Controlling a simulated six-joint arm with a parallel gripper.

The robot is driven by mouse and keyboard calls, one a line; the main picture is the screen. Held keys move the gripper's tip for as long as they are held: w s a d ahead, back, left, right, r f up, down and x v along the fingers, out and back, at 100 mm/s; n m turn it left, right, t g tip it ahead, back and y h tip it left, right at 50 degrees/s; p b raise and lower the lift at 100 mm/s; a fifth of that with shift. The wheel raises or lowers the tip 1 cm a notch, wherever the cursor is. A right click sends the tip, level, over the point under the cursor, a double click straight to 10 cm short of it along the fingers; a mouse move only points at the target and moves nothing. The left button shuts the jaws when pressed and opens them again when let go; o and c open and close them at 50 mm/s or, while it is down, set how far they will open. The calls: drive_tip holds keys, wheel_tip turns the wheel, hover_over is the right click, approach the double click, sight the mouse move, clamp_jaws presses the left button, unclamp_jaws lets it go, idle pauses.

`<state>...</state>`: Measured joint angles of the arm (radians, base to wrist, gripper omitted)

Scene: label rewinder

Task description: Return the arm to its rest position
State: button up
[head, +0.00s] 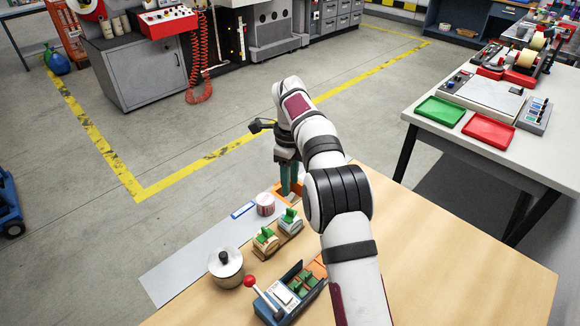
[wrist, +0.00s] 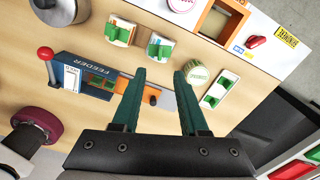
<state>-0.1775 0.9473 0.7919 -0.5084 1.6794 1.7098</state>
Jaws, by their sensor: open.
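My gripper (head: 291,192) points down over the far part of the wooden table (head: 470,265). Its two teal fingers are spread apart with nothing between them, as the wrist view also shows (wrist: 161,78). My arm reaches out from the front of the head view, bent and stretched over the table. In the wrist view a cream roll with green lettering (wrist: 197,74) lies close to the right fingertip; I cannot tell whether they touch. The blue feeder (wrist: 85,77) with its red-knobbed lever is to the left of the fingers.
Two small label rolls (head: 266,240) and (head: 290,221) stand beside a metal pot (head: 226,267). A pink-white roll (head: 265,204) is on the grey strip (head: 195,262). A white table with green (head: 440,112) and red (head: 488,131) trays stands right. The table's right front is clear.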

wheel_tip(320, 180, up, 5)
drive_tip(key=s+d+r+n, duration=0.2)
drive_tip(key=s+r+n, duration=0.25)
drive_tip(key=s, duration=0.45)
drive_tip(key=s+d+r+n, duration=0.3)
drive_tip(key=s+r+n, duration=0.15)
drive_tip(key=s, duration=0.35)
drive_tip(key=s+f+n+y, duration=0.1)
drive_tip(key=s+f+n, duration=0.3)
drive_tip(key=s, duration=0.7)
drive_tip(key=s+d+f+n, duration=0.1)
drive_tip(key=s+f+n, duration=0.3)
drive_tip(key=s, duration=0.8)
drive_tip(key=shift+s+f+n+y, duration=0.3)
drive_tip(key=shift+f+n+y, duration=0.1)
drive_tip(key=shift+f, duration=0.1)
drive_tip(key=shift+d, duration=0.1)
